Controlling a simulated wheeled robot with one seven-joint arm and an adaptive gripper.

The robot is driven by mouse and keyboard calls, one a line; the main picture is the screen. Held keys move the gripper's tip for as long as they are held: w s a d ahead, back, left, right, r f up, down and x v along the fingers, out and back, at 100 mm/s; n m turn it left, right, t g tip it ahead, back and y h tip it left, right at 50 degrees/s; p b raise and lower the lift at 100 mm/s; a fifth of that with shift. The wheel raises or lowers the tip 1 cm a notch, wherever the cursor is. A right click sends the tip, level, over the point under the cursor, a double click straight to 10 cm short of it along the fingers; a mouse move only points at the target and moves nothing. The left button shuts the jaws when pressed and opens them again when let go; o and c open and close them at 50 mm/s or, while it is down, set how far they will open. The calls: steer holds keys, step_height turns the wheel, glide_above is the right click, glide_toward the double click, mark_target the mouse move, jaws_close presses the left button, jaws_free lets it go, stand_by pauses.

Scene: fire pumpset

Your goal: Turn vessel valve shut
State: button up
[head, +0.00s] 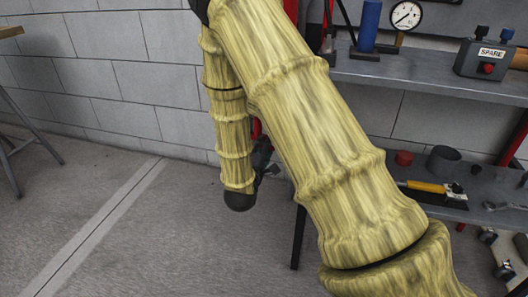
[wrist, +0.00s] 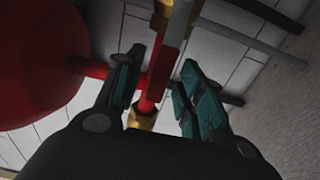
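In the wrist view, my gripper (wrist: 162,66) is open, with its two teal-padded fingers spread to either side of a narrow upright red and grey part. That part looks like the vessel valve (wrist: 160,75), with brass fittings (wrist: 184,20) above and below it. Gaps show between the part and both fingers, and I cannot tell whether either touches it. The big round red vessel (wrist: 40,62) is at the left, joined by a short red pipe (wrist: 92,68). In the head view my arm hides the valve and most of my gripper; only slivers of red show behind it.
In the head view, a grey shelf rack (head: 435,80) at the right bears a blue cylinder (head: 368,25), a gauge (head: 406,15) and a SPARE box (head: 488,60). A yellow-handled tool (head: 425,187) lies on the lower shelf. The floor (head: 150,230) at the left is clear.

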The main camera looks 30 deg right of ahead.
steer(key=shift+w+d, duration=0.3)
jaws_close()
